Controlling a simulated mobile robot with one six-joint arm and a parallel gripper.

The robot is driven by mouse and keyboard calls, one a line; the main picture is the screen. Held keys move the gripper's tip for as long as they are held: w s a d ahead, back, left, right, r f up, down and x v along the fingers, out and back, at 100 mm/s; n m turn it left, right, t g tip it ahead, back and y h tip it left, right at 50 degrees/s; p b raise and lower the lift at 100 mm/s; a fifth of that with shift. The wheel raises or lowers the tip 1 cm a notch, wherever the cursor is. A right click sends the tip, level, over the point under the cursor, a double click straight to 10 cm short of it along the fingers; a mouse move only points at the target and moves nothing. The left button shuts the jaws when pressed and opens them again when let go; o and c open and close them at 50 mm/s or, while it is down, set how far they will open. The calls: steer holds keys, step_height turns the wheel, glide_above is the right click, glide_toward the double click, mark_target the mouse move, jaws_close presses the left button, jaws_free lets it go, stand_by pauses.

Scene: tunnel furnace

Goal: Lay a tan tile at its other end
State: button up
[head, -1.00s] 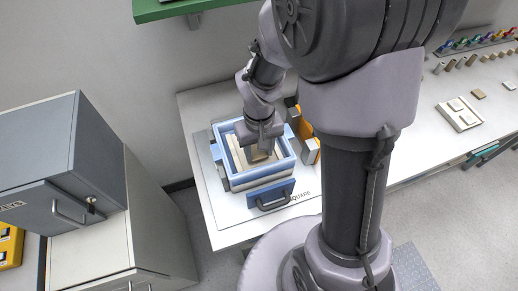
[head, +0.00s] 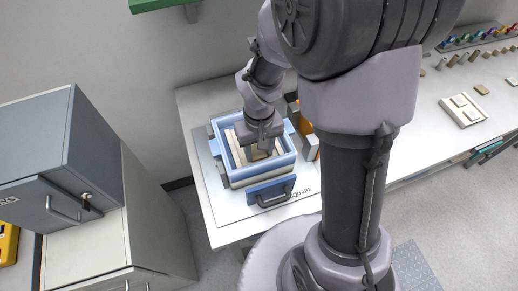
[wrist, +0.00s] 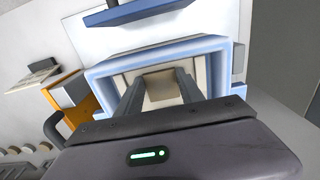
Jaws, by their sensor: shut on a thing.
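A blue-rimmed open furnace box (head: 270,172) stands on the left part of the white bench, with a pale inner lining. My gripper (head: 259,152) reaches down into its open top. In the wrist view my two dark fingers (wrist: 161,78) are closed on a tan tile (wrist: 163,94), inside the blue frame. The tile also shows below the gripper in the head view (head: 258,155). Whether it touches the box floor I cannot tell. My wrist hides part of the interior.
A blue door panel with a dark handle (head: 272,191) stands at the box's front. An orange object (head: 307,141) stands right of the box. A pale tray (head: 461,111) and loose tan pieces (head: 481,89) lie farther right. Grey cabinets (head: 60,150) stand left.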

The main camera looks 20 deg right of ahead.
steer(key=o, duration=1.4)
steer(key=shift+r, duration=0.1)
step_height(320, 180, up, 17)
steer(key=p, duration=0.6)
steer(key=shift+r, duration=0.15)
steer(key=s+a+m+t+b, duration=0.1)
steer(key=s+t+b, duration=0.1)
steer(key=s+b, duration=0.1)
steer(key=s+a+m+t+y+b, duration=0.1)
steer(key=s+m+t+b, duration=0.1)
steer(key=s+b, duration=0.2)
steer(key=s+a+m+t+y+b, duration=0.1)
steer(key=s+a+b, duration=0.1)
steer(key=s+b, duration=0.1)
steer(key=shift+s+f+t+b, duration=0.35)
steer(key=shift+s+t+b, duration=0.05)
steer(key=shift+s, duration=0.4)
